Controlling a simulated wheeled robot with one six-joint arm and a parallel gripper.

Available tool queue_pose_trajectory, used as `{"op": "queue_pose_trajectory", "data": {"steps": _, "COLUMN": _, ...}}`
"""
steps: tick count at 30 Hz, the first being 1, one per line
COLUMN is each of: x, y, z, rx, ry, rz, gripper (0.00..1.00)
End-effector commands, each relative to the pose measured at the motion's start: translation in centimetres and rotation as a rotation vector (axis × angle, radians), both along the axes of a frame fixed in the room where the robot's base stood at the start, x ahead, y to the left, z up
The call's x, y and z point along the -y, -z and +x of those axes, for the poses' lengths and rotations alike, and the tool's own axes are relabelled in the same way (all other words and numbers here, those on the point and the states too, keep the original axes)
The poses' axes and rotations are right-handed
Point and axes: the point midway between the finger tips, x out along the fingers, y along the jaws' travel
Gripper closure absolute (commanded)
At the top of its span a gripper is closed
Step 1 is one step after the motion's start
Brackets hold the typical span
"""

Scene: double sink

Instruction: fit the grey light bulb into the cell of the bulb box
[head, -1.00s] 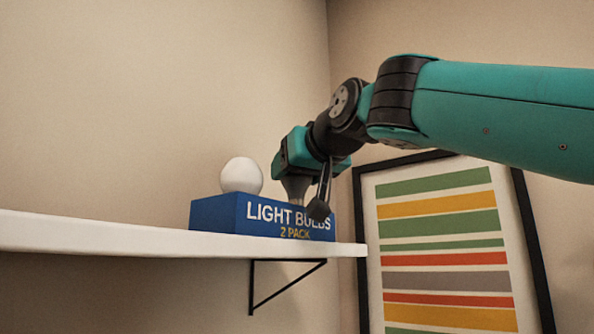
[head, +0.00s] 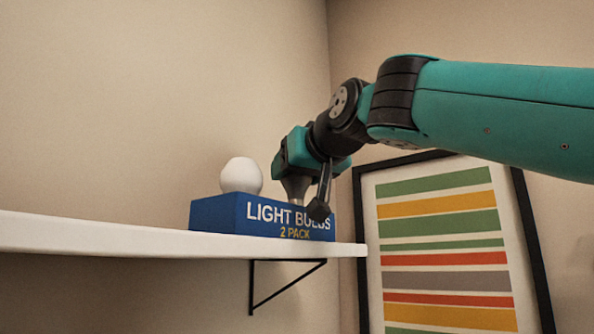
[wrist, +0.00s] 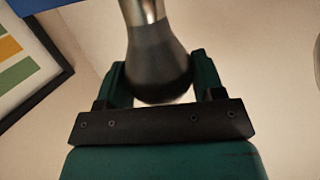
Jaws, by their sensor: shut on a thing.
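The blue bulb box (head: 222,214), printed "LIGHT BULBS 2 PACK", sits on the white shelf. A white bulb (head: 241,176) stands in its left part. My gripper (wrist: 158,80) is shut on the grey light bulb (wrist: 155,62), whose metal base points away from the gripper in the wrist view. In the head view the grey bulb (head: 297,186) shows above the right part of the box, partly behind a finger. The cell under it is hidden, so I cannot tell how deep the base sits. A blue corner of the box shows in the wrist view (wrist: 30,12).
The white shelf (head: 100,236) ends just right of the box, with a black bracket (head: 252,288) under it. A framed striped picture (head: 445,250) leans at the right. The shelf left of the box is clear.

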Motion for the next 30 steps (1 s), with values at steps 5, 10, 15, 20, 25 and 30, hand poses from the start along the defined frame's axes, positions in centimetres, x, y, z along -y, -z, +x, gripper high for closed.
{"op": "queue_pose_trajectory", "data": {"steps": 5, "x": 0.0, "y": 0.5, "z": 0.0, "rx": 0.000, "ry": 0.000, "rz": 0.000, "gripper": 0.51}}
{"op": "queue_pose_trajectory", "data": {"steps": 10, "x": 0.0, "y": 0.9, "z": 0.0, "rx": 0.000, "ry": 0.000, "rz": 0.000, "gripper": 0.51}}
{"op": "queue_pose_trajectory", "data": {"steps": 15, "x": 0.0, "y": 1.3, "z": 0.0, "rx": 0.000, "ry": 0.000, "rz": 0.000, "gripper": 0.51}}
{"op": "queue_pose_trajectory", "data": {"steps": 20, "x": 0.0, "y": 1.7, "z": 0.0, "rx": 0.000, "ry": 0.000, "rz": 0.000, "gripper": 0.51}}
{"op": "queue_pose_trajectory", "data": {"steps": 25, "x": 0.0, "y": 2.2, "z": 0.0, "rx": 0.000, "ry": 0.000, "rz": 0.000, "gripper": 0.51}}
{"op": "queue_pose_trajectory", "data": {"steps": 30, "x": 0.0, "y": 2.6, "z": 0.0, "rx": 0.000, "ry": 0.000, "rz": 0.000, "gripper": 0.51}}
